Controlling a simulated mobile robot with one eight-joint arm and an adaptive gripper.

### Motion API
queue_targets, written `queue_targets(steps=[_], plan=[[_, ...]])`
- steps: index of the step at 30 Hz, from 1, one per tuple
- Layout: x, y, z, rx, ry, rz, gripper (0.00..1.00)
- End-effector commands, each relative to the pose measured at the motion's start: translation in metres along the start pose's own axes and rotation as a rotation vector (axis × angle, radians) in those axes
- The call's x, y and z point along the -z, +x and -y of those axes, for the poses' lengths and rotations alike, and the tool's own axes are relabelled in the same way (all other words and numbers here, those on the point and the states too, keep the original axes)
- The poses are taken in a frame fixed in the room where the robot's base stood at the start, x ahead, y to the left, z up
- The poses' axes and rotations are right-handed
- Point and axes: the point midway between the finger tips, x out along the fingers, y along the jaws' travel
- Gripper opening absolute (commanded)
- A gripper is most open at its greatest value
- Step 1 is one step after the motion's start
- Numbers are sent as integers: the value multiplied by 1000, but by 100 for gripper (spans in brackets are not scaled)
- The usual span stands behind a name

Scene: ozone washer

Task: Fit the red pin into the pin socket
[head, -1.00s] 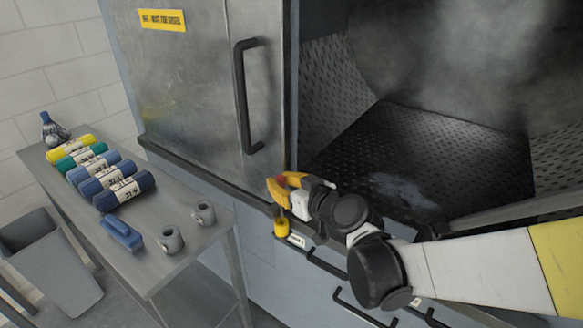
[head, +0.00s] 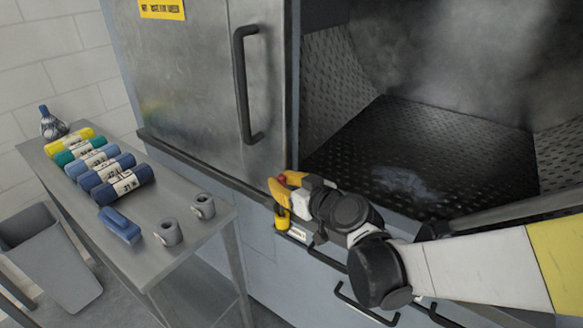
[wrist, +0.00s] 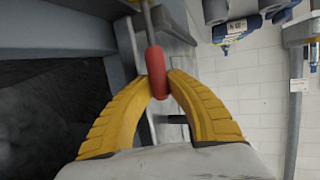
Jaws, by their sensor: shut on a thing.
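The red pin (wrist: 157,66) is between the yellow fingertips of my gripper (wrist: 156,82). A grey metal shaft runs from its far end toward the top of the wrist view. I cannot tell whether this piece is the pin socket, or whether the pin touches anything.
The washer's door (head: 195,80) has a long black handle (head: 240,85) left of my gripper. Its chamber (head: 415,155) is open at right.

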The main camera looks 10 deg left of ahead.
Motion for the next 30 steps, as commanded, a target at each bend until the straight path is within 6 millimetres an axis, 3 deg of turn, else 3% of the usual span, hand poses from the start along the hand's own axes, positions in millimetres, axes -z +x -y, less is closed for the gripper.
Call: queue_targets(steps=[22, 23, 24, 25, 30], plan=[[-19, 6, 0, 0, 0, 0, 0], [-18, 6, 0, 0, 0, 0, 26], [-18, 5, 0, 0, 0, 0, 38], [-17, 5, 0, 0, 0, 0, 42], [-17, 5, 0, 0, 0, 0, 42]])
